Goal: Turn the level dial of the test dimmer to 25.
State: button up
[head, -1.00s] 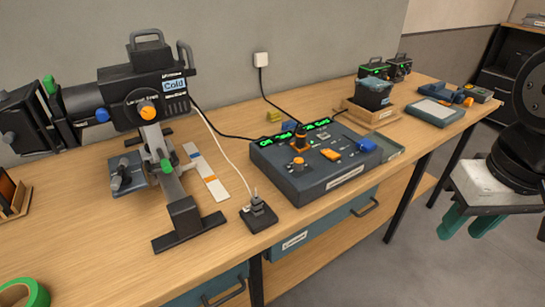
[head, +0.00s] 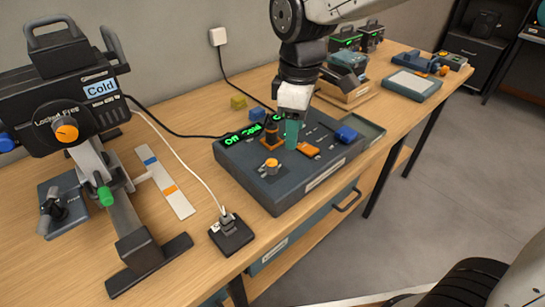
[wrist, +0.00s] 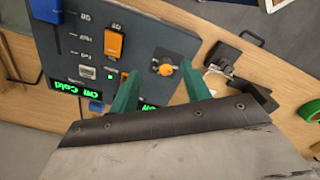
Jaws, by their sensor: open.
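A dark console (head: 300,190) with green displays lies on the wooden table, and its label is too small to read. An orange dial (head: 271,164) sits on its near left corner; the dial also shows in the wrist view (wrist: 164,69). I cannot read its setting. My gripper (head: 292,135) is over the console, to the right of and behind the dial, with its green fingers pointing down. In the wrist view my gripper (wrist: 160,85) has its two fingers apart, with the dial seen beyond the gap between them. Nothing is held.
Orange and blue sliders (head: 308,149) stand on the console's right part. A black lamp (head: 60,100) on a stand, with its own orange knob, is at the left. A black plug block (head: 231,235) with a white cable lies near the table's front edge.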

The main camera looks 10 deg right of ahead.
aim_at(272, 162)
jog(key=a+f, duration=0.1)
jog(key=w+a+n, duration=0.1)
jog(key=a, duration=0.1)
jog(key=a+f+n, duration=0.1)
jog(key=shift+w+a+f, duration=0.25)
jog(key=shift+w+f, duration=0.05)
jog(key=shift+w, duration=0.1)
notch_tip(272, 162, down, 8)
jog(key=shift+r, duration=0.25)
jog(key=c, duration=1)
